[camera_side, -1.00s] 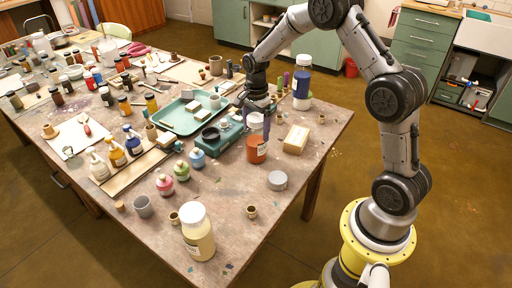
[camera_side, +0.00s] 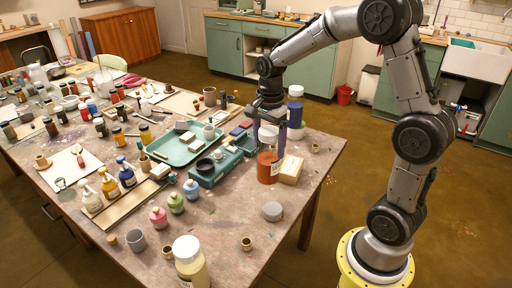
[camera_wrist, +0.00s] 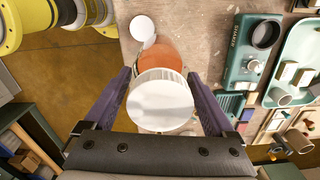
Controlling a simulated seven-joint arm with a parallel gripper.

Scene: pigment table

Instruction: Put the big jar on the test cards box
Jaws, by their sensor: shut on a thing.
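The big jar (camera_side: 268,169) has orange-red contents, a pale label and a white lid. My gripper (camera_side: 268,143) is shut on it from above, a finger on either side. In the wrist view, my gripper (camera_wrist: 160,95) has the jar's white lid (camera_wrist: 160,100) between its purple fingers, with some orange (camera_wrist: 160,57) showing beyond. The test cards box, seemingly the small cream box (camera_side: 291,169), lies flat just right of the jar, partly covered by it in the side view. I cannot tell whether they touch or how high the jar is. I cannot make out the box in the wrist view.
A blue jar (camera_side: 295,110) stands behind the box. A grey-white round tin (camera_side: 272,211) is in front. The table's right edge is near, with small cups about.

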